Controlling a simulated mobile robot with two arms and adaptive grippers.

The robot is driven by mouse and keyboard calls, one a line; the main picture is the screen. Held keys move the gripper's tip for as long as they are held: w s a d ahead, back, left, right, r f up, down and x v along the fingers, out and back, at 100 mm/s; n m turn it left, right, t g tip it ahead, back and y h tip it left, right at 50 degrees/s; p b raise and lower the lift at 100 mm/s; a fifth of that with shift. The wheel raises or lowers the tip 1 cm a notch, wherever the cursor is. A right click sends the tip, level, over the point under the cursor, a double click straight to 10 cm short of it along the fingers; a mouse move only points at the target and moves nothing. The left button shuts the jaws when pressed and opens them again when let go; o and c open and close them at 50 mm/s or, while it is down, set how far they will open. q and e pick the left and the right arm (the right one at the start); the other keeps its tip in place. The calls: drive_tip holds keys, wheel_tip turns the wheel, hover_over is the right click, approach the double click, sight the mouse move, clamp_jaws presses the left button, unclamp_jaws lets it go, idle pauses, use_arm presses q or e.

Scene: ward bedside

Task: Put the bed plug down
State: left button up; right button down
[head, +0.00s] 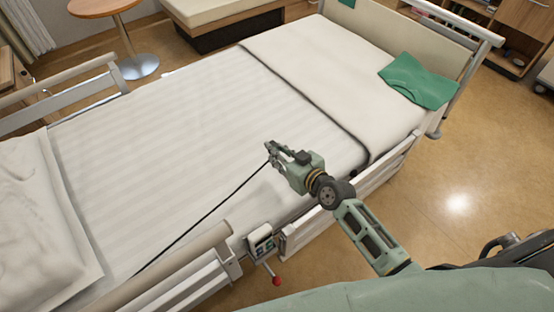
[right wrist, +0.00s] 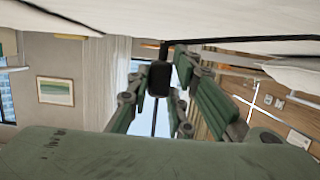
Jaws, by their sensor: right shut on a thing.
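My right gripper (head: 273,153) is over the middle of the white bed (head: 180,130), at the end of my arm coming from the lower right. In the right wrist view its fingers are shut on the black bed plug (right wrist: 160,78), which sits between the fingertips. A dark cable (head: 205,214) runs in a taut line from the gripper down-left to the bed's near rail. In the head view the plug is too small to make out among the fingers. I cannot tell whether the plug touches the mattress. My left gripper is not in view.
A bed control box (head: 261,243) with a red knob hangs on the near side, beside the raised rail (head: 190,262). A green cloth (head: 418,80) lies at the far right end. A pillow (head: 35,215) is at left. The mattress middle is clear. A round table (head: 103,8) stands beyond.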

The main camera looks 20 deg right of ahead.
drive_tip(key=shift+w+f+b, duration=0.1)
drive_tip(key=shift+f+b, duration=0.75)
drive_tip(key=shift+f, duration=1.25)
drive_tip(key=shift+a, duration=0.1)
drive_tip(key=shift+f+b, duration=0.6)
drive_tip(key=shift+b, duration=0.05)
drive_tip(key=c, duration=1.6)
unclamp_jaws()
